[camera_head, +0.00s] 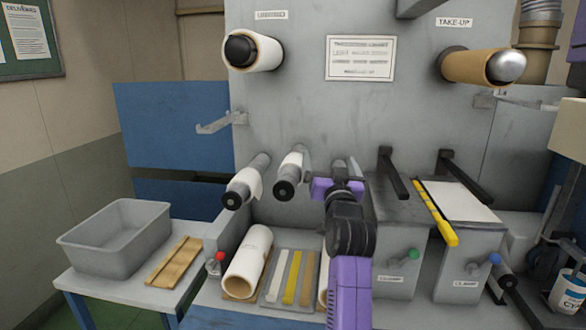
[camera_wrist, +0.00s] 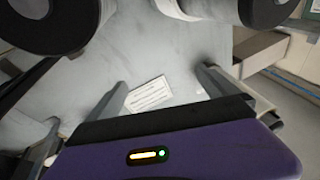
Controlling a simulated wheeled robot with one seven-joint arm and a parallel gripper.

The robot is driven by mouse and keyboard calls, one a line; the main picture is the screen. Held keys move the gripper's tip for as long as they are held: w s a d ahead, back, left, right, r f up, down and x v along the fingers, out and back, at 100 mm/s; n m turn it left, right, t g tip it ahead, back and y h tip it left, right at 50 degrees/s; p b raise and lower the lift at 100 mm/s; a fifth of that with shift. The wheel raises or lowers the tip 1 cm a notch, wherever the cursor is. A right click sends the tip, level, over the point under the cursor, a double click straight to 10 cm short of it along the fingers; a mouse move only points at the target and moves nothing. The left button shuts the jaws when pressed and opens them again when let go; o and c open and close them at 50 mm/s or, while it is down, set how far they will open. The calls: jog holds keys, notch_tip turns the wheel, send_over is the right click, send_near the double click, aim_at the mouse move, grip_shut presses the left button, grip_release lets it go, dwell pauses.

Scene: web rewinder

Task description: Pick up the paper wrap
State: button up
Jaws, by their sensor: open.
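White paper is wrapped round two guide rollers on the grey machine panel, a left wrap (camera_head: 245,182) and a right wrap (camera_head: 292,161). I cannot tell for certain which one the task means. My gripper (camera_head: 343,170) is in front of the panel, right of both wraps and apart from them. In the wrist view my gripper (camera_wrist: 164,88) has its two fingers spread, with nothing between them but the distant panel and its placard. White material (camera_wrist: 180,9) shows near the top of the wrist view, beside a dark roller end.
A grey bin (camera_head: 115,240) and a folded brown piece (camera_head: 175,262) are on the left side table. A paper roll (camera_head: 248,262) and a tray of strips (camera_head: 290,280) lie below the rollers. Dark bars (camera_head: 393,172) stick out at right. A yellow tool (camera_head: 437,214) lies beyond.

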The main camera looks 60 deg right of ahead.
jog(key=d+r+m+g+y+p, duration=0.1)
jog(key=d+r+m+g+y, duration=0.15)
jog(key=d+m, duration=0.55)
jog(key=w+a+f+n+y, duration=0.1)
jog(key=w+f+y, duration=0.1)
jog(key=w, duration=0.1)
jog(key=w+a+f+n+t+y+p, duration=0.1)
jog(key=w+f+y, duration=0.2)
jog(key=w, duration=0.1)
jog(key=w+a+f+n+t+y, duration=0.1)
jog(key=w+f+y, duration=0.1)
jog(key=w+y, duration=0.1)
jog(key=shift+w+a+f+y+p, duration=0.15)
jog(key=shift+w+a+y+p, duration=0.1)
jog(key=shift+w+p, duration=0.1)
jog(key=x, duration=0.2)
jog(key=p+x, duration=0.1)
jog(key=x, duration=0.1)
jog(key=shift+d+p, duration=0.3)
jog(key=shift+w+d+f, duration=0.15)
jog(key=shift+w+d, duration=0.1)
jog(key=shift+w, duration=0.1)
jog(key=shift+c, duration=0.5)
